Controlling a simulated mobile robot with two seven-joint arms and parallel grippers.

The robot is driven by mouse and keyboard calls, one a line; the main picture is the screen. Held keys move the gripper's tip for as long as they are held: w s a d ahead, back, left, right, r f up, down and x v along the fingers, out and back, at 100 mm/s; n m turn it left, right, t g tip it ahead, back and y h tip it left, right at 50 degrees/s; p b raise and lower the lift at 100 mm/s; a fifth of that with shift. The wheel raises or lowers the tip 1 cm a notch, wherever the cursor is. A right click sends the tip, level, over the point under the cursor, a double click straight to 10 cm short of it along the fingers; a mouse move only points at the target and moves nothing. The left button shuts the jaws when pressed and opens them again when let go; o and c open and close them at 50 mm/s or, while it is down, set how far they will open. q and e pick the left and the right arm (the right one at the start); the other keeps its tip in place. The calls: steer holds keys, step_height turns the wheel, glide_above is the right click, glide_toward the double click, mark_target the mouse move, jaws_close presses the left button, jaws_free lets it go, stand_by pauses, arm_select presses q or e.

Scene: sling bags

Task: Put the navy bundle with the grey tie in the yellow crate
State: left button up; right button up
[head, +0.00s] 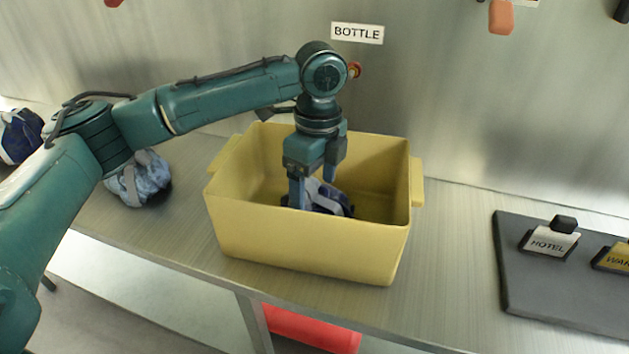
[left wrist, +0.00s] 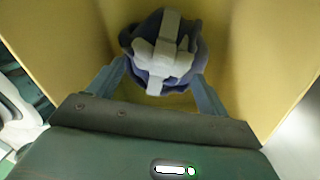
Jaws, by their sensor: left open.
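The navy bundle with the grey tie (head: 328,197) lies inside the yellow crate (head: 310,241), partly hidden by the crate's front wall and my gripper. It also shows in the left wrist view (left wrist: 163,52), with the pale grey tie crossing over its top. My left gripper (head: 312,199) reaches down into the crate above the bundle. Its fingers are open, one on each side of the bundle; I cannot tell whether they touch it. The crate stands on the metal counter. My right gripper is not in view.
A light blue-grey bundle (head: 141,181) lies on the counter (head: 455,262) left of the crate, partly behind my left arm. Another navy and white bundle (head: 20,136) is at the far left. A dark board (head: 560,285) with small signs lies at the right. A wall label reads BOTTLE (head: 357,33).

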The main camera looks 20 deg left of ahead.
mark_target(317, 195)
arm_select(q)
step_height(317, 195, up, 12)
steer(key=shift+w+d, duration=0.15)
steer(key=shift+w, duration=0.15)
stand_by(0.3)
